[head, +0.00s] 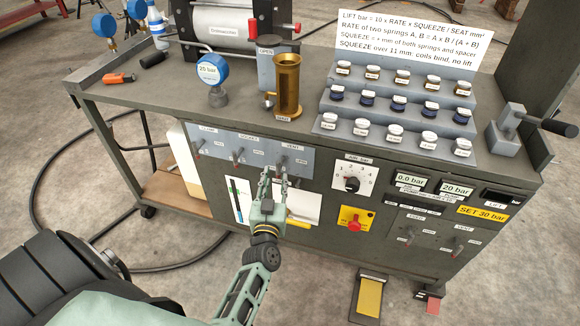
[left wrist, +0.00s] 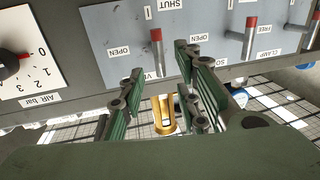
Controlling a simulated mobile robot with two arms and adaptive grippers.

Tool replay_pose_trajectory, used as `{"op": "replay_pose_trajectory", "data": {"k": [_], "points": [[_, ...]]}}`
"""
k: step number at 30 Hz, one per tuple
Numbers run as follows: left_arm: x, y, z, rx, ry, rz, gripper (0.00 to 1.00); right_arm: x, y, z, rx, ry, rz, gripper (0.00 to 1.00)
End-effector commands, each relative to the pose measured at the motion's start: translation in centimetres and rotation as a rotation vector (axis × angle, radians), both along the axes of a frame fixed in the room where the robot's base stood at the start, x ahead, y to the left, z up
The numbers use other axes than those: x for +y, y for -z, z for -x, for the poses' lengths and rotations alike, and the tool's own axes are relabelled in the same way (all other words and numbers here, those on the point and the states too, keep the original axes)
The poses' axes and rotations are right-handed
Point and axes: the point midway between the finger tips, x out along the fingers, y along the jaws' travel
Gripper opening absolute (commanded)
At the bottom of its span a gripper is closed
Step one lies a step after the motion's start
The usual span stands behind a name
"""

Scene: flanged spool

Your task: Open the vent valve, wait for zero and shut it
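The vent valve lever (head: 281,162) is on the grey valve panel of the bench front, at the right end of its row. A blue gauge (head: 211,72) on the bench reads 20 bar. The front readouts show 0.0 bar (head: 411,183) and 20 bar (head: 456,191). My right gripper is not in view.
Other levers for clamp (head: 198,150) and the middle valve (head: 238,156) stand left of the vent lever. The air bar dial (head: 352,178) and a red knob (head: 354,225) lie to the right. A brass cylinder (head: 287,85) stands on the bench above.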

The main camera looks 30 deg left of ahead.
Motion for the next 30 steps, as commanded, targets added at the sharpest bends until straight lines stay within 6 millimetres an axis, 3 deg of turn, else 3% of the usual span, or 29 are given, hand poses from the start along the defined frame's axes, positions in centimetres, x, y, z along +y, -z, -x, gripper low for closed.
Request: {"op": "replay_pose_trajectory", "data": {"k": [5,10,22,30], "points": [[1.3,0.3,-2.9,-0.003,0.001,0.000,0.30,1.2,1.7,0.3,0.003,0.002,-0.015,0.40],[2.2,0.3,-4.9,0.000,0.003,0.001,0.30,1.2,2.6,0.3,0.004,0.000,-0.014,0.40],[2.6,0.1,-5.8,0.003,0.003,0.001,0.30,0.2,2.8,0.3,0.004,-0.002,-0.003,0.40],[2.6,0.1,-5.8,0.002,0.003,0.001,0.07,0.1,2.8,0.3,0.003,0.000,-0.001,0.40]]}}
